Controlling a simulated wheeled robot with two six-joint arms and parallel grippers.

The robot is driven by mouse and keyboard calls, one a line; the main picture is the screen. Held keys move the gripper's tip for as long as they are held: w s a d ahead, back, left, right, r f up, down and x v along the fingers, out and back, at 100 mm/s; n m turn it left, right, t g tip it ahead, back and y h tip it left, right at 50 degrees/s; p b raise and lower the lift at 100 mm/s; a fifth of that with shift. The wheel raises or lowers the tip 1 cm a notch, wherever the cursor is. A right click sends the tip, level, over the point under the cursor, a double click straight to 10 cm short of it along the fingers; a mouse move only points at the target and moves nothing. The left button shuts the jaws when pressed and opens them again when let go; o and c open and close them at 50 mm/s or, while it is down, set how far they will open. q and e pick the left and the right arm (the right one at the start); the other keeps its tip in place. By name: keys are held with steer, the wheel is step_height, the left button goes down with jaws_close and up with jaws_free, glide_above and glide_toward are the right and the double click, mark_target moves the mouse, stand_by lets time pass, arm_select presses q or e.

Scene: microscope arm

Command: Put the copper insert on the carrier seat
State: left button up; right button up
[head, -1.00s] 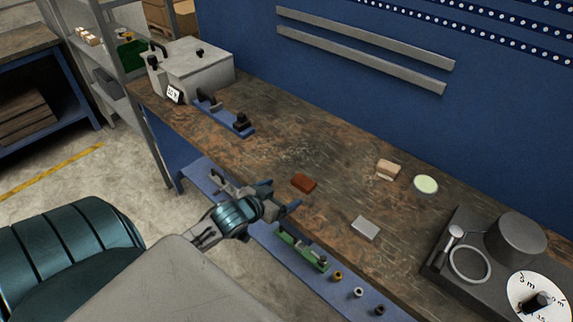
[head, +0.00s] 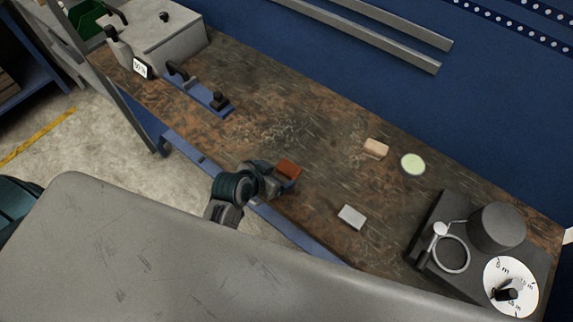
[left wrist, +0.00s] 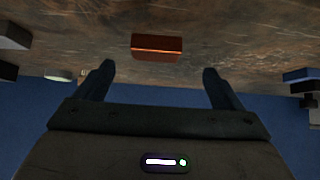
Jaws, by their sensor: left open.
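The copper insert, a small red-brown block (head: 289,169), lies on the worn bench top near its front edge. It also shows in the left wrist view (left wrist: 157,48), centred just beyond my fingertips. My left gripper (head: 281,178) is open right at the block in the head view, its fingers partly hidden. In the left wrist view my left gripper (left wrist: 158,70) has its two fingers wide apart with nothing between them. I cannot tell for sure which part is the carrier seat. My right gripper is not in view.
A light grey block (head: 351,217), a tan block (head: 375,148) and a pale green disc (head: 413,163) lie to the right. A dark stand with a ring (head: 452,254) is at far right. A blue rail with black knobs (head: 200,92) lies at left. The bench middle is clear.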

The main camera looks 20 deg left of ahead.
mark_target(289, 167)
arm_select(q)
steer(key=x, duration=0.1)
steer(key=p+x, duration=0.1)
steer(key=shift+w+d, duration=0.25)
steer(key=shift+w, duration=0.25)
steer(key=p+x, duration=0.2)
steer(key=x, duration=0.1)
steer(key=shift+d, duration=0.25)
steer(key=shift+w+f, duration=0.35)
steer(key=shift+f, duration=0.1)
steer(key=shift+d, duration=0.1)
steer(key=c, duration=1.2)
steer(key=shift+r, duration=0.1)
steer(key=c, duration=0.4)
steer(key=shift+c, duration=0.2)
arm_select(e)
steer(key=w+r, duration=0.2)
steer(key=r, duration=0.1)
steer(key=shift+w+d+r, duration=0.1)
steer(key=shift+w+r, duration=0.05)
arm_select(q)
steer(key=shift+w+r, duration=0.1)
